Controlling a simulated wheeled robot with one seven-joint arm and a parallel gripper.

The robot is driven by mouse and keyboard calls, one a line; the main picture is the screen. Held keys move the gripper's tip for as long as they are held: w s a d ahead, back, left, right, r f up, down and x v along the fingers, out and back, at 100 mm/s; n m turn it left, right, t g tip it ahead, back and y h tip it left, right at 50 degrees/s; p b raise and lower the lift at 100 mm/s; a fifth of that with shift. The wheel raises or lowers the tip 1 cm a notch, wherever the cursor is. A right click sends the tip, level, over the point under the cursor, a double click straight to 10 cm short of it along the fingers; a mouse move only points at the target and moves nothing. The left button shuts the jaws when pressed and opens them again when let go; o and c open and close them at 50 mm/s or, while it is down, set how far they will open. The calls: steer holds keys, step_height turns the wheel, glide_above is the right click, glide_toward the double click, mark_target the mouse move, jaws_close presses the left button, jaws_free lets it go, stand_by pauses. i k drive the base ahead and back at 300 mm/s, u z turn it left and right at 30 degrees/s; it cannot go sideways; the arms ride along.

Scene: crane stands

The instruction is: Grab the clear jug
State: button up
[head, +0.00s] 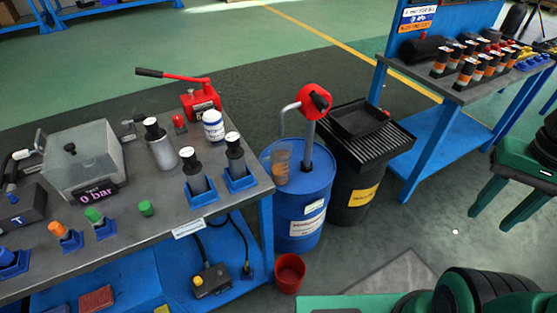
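The clear jug (282,162) is a small see-through vessel with a brownish tint. It stands upright on the lid of a blue drum (298,212), beside the red-headed pump (314,101) fixed in the drum. My gripper (491,212) is at the right edge of the head view, with two green fingers spread apart and nothing seen between them. It is well to the right of the jug and not touching it. Part of my gripper is cut off by the picture edge.
A black drum (349,190) with a ribbed tray stands just right of the blue drum. A workbench (140,222) with bottles and a red hand pump (200,103) is at left. A red bucket (289,273) is on the floor. A blue-framed rack (429,136) stands behind at right.

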mark_target(280, 155)
steer(key=k, duration=1.2)
steer(key=u, duration=0.55)
steer(key=i, duration=1.9)
steer(key=u, duration=0.05)
